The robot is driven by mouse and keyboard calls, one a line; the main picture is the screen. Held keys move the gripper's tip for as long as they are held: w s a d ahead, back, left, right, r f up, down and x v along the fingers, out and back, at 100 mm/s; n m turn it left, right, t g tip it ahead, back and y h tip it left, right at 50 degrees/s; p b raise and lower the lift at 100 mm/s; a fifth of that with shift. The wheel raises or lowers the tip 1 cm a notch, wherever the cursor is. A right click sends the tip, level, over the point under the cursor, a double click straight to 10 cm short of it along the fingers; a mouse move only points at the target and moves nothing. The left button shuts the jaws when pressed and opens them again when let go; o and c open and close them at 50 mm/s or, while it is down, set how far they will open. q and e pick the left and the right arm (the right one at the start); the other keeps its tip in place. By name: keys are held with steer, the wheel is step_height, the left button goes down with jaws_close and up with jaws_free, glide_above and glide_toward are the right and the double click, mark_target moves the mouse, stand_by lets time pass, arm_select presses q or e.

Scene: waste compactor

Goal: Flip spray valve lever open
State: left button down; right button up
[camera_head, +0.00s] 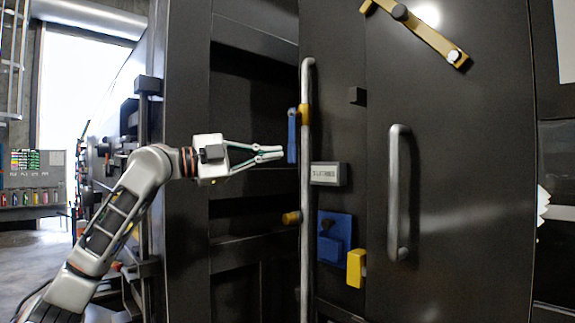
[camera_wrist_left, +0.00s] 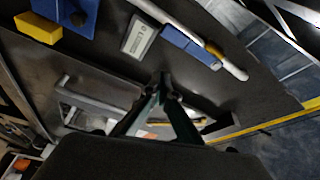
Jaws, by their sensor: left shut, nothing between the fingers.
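A blue lever (camera_head: 292,135) hangs upright beside a grey vertical pipe (camera_head: 306,200), at a yellow fitting (camera_head: 304,114). I take it for the spray valve lever. In the left wrist view the blue lever (camera_wrist_left: 190,46) lies along the pipe (camera_wrist_left: 235,70), beyond the fingertips. My left gripper (camera_head: 282,152) is shut and empty, pointing right, with its tips just left of the lever's lower end in the head view. In the left wrist view the closed fingertips (camera_wrist_left: 164,84) appear apart from the lever. My right gripper is not in view.
A small label plate (camera_head: 328,174) sits right of the pipe. Below it are a blue box (camera_head: 336,238) and a yellow block (camera_head: 356,268). A dark door with a grey handle (camera_head: 398,195) stands right, with a yellow bar (camera_head: 430,38) above. Dark recessed panels lie behind my gripper.

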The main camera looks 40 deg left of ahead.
arm_select(q)
steer(key=v, duration=0.2)
steer(key=shift+s+r+b, duration=0.2)
steer(key=shift+s+b, duration=0.15)
steer(key=shift+b, duration=0.05)
stand_by(0.4)
